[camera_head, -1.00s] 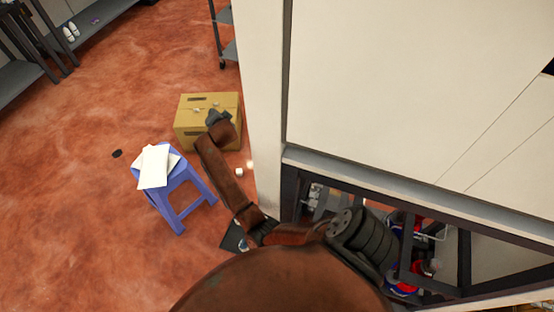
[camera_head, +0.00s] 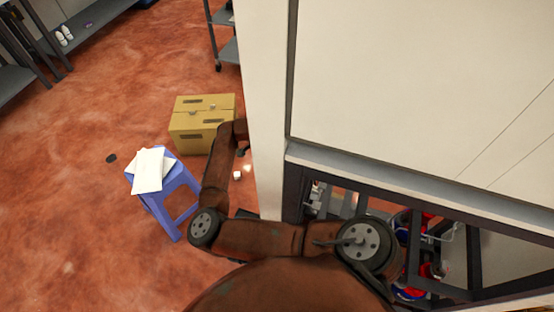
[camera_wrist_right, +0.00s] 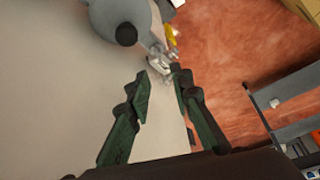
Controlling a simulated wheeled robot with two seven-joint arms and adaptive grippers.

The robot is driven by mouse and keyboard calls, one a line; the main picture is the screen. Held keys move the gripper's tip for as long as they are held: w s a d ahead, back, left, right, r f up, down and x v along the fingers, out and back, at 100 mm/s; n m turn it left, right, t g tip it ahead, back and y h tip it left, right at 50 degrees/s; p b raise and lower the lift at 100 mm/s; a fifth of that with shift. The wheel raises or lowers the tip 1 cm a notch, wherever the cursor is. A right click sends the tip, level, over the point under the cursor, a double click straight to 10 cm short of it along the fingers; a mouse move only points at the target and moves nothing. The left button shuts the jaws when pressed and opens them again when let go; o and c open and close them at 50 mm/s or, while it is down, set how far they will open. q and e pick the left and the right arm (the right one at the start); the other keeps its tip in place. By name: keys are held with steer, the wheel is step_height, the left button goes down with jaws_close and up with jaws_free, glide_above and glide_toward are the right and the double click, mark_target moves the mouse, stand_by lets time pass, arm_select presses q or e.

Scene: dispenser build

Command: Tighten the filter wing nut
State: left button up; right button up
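In the right wrist view a grey rounded housing (camera_wrist_right: 105,15) with a black knob (camera_wrist_right: 125,33) shows at the top. A small pale metal piece (camera_wrist_right: 158,66), which may be the wing nut, sits just beyond the fingertips; it is too small and blurred to be sure. My right gripper (camera_wrist_right: 162,77) has its two green-black fingers apart, with the metal piece ahead of the gap and nothing clearly held. In the head view one brown arm of mine reaches up to the pale panel's edge, where its far end is partly hidden. My left gripper is not identifiable.
A pale panel (camera_head: 265,95) stands right beside the arm. A cardboard box (camera_head: 202,122) and a blue stool (camera_head: 172,190) with papers stand on the red floor. A grey shelf (camera_wrist_right: 285,90) is at the right of the wrist view. Open floor lies left.

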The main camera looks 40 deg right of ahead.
steer(key=b+x, duration=0.1)
steer(key=x, duration=0.5)
steer(key=shift+d+f, duration=0.15)
steer(key=shift+d, duration=0.05)
steer(key=shift+c, duration=0.7)
jaws_close()
